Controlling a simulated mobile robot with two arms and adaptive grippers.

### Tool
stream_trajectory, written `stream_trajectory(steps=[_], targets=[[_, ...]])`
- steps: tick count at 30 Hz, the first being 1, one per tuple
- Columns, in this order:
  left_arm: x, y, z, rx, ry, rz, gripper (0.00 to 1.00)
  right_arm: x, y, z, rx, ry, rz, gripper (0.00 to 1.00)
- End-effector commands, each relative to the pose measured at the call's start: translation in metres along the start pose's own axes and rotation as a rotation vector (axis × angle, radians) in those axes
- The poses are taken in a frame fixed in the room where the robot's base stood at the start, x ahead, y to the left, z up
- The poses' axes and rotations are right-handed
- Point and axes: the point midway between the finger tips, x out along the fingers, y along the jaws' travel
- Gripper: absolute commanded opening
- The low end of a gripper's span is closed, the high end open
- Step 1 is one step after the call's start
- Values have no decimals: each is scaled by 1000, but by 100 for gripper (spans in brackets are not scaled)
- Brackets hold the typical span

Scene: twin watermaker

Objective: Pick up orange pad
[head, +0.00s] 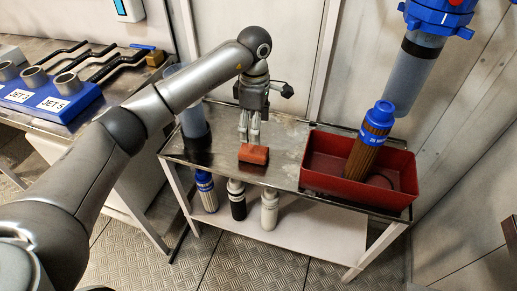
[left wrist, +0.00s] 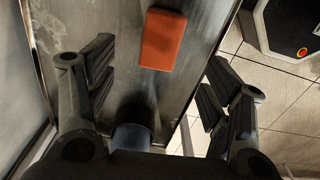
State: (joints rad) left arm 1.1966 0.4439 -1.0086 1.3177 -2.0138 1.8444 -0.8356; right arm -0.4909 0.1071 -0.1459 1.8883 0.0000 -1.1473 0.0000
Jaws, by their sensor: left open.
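The orange pad (head: 254,154) is a small block lying flat near the front edge of the metal table's top. It also shows in the left wrist view (left wrist: 163,39), ahead of and between my finger pads. My left gripper (head: 250,138) points down just above and behind the pad in the head view. In the left wrist view the left gripper (left wrist: 160,88) is open, its fingers wide apart with nothing between them at the tips. No contact with the pad can be made out. My right gripper is not in view.
A red bin (head: 312,184) holding a brown, blue-capped filter (head: 368,142) stands on the right of the metal table (head: 285,135). A clear cylinder (head: 193,115) stands on the left. Several bottles stand on the lower shelf (head: 285,228). A blue block with fittings (head: 60,104) is on the left bench.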

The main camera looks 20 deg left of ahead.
Motion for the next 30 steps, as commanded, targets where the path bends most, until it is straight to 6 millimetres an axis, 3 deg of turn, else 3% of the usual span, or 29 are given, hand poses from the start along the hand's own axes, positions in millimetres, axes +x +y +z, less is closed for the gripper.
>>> stream_trajectory(steps=[6, 19, 30], targets=[[37, -1, 1, 1, -2, -5, 74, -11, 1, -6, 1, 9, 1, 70], [91, -2, -4, 1, -3, -4, 74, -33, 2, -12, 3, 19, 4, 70], [99, -1, -4, 1, -3, -1, 72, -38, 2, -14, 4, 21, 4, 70]])
